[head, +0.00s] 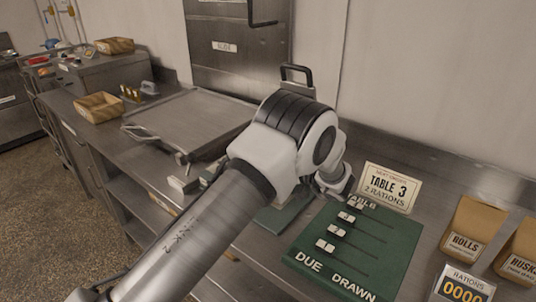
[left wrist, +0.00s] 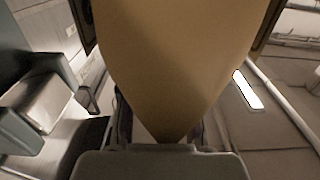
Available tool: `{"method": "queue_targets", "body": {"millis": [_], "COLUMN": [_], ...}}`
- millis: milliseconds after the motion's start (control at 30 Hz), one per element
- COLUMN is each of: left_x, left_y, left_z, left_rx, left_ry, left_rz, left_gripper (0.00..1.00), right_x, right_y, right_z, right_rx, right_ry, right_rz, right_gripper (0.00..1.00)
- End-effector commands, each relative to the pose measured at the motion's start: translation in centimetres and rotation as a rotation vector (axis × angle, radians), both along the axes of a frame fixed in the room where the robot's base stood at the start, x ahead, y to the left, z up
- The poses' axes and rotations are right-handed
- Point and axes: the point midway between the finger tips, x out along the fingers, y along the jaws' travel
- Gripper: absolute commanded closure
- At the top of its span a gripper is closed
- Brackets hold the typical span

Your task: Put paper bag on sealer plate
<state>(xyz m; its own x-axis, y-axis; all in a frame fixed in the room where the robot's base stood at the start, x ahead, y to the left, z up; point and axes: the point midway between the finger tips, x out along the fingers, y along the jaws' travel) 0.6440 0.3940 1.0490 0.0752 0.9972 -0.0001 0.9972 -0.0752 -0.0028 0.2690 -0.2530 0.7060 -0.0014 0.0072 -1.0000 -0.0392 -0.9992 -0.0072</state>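A plain brown paper bag (left wrist: 180,55) fills the middle of the left wrist view and narrows to a point between the fingers of my left gripper (left wrist: 162,128). The gripper appears shut on the bag's narrow end. In the head view my left arm hides the bag and the gripper's fingertips. A device with a black handle (head: 297,70) stands behind my arm, with a teal base (head: 275,218) showing below; it looks like the sealer, but its plate is mostly hidden. A teal and metal part (left wrist: 50,100) shows left of the bag in the left wrist view. My right gripper is not in view.
A green board (head: 350,245) with white sliders and a "TABLE 3, 2 RATIONS" card (head: 390,187) are right of my arm. Bags labelled ROLLS (head: 470,228) and HUSKS (head: 520,248) stand farther right, near a counter display (head: 462,287). A metal tray (head: 190,118) lies left.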

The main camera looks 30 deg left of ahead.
Motion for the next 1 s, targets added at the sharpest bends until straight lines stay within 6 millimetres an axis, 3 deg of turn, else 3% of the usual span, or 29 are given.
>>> {"method": "queue_targets", "body": {"millis": [400,767,1000], "left_x": [-0.5,-0.6,-0.5], "left_y": [-7.1,-7.5,-7.5], "left_z": [0.2,0.5,3.9], "left_rx": [0.001,0.001,0.001], "left_ry": [-0.002,-0.001,-0.002], "left_rz": [-0.002,0.000,0.000], "left_gripper": [0.69,0.69,0.69], "right_x": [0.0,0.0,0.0], "right_y": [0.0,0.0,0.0], "right_z": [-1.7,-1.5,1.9], "right_rx": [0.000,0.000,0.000], "right_ry": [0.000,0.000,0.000], "right_rz": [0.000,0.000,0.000], "right_gripper": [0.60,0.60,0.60]}}
